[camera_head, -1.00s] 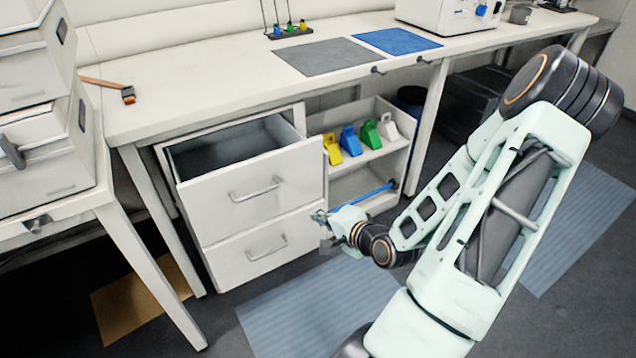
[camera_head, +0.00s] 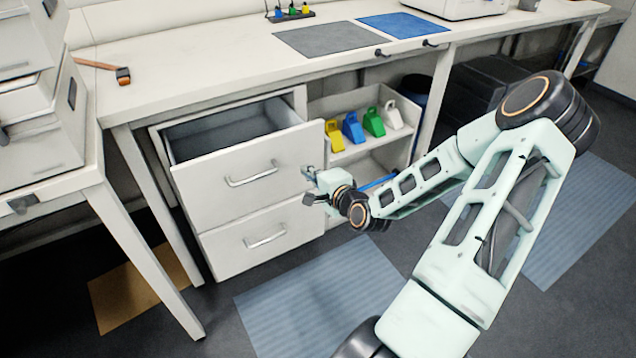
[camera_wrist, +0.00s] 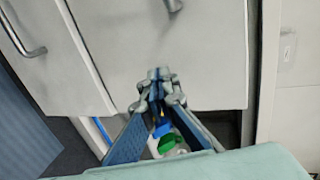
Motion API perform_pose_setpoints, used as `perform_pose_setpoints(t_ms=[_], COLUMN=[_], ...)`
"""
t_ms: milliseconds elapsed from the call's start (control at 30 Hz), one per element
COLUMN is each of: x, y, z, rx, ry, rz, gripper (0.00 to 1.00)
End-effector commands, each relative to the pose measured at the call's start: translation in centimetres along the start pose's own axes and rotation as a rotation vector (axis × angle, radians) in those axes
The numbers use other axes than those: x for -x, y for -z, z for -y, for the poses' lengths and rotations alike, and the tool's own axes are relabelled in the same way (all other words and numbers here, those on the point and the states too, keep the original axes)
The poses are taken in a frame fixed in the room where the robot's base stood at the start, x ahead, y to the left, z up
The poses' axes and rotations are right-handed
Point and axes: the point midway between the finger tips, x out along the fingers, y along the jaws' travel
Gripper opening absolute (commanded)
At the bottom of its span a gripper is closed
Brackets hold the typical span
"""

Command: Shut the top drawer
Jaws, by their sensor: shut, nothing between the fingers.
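The top drawer (camera_head: 235,205) of the white cabinet under the bench is pulled out, its empty-looking inside showing above the front. Its bar handle (camera_head: 252,174) is on the front face. My gripper (camera_head: 308,184) is shut and empty, at the right end of the drawer front. In the wrist view my gripper (camera_wrist: 160,74) points at a white panel that seems to be the top drawer's front (camera_wrist: 120,40). Whether the fingertips touch it I cannot tell. The lower drawer (camera_head: 262,255) looks shut.
Right of the drawers is an open shelf (camera_head: 355,152) with yellow, blue, green and white scoop-like items. The bench top holds a grey mat (camera_head: 330,40) and a blue mat (camera_head: 402,24). A table leg (camera_head: 150,245) stands left. Floor in front is clear.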

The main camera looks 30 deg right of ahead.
Motion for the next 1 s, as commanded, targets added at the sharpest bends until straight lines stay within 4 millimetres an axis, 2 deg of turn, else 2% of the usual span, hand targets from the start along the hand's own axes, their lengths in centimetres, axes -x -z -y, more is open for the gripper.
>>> perform_pose_setpoints(t_ms=[100, 200, 767, 867, 1000], x=[-1.6, -2.3, -3.3, -4.4, -7.3], y=[0.0, 0.0, 0.0, -0.1, -0.1], z=[0.6, 0.8, 1.2, 1.5, 2.4], rx=[0.003, 0.002, 0.001, 0.002, 0.003], ry=[0.003, 0.002, 0.003, 0.003, 0.004], rz=[0.001, 0.000, -0.001, 0.001, 0.002], gripper=[0.00, 0.00, 0.00, 0.00, 0.00])
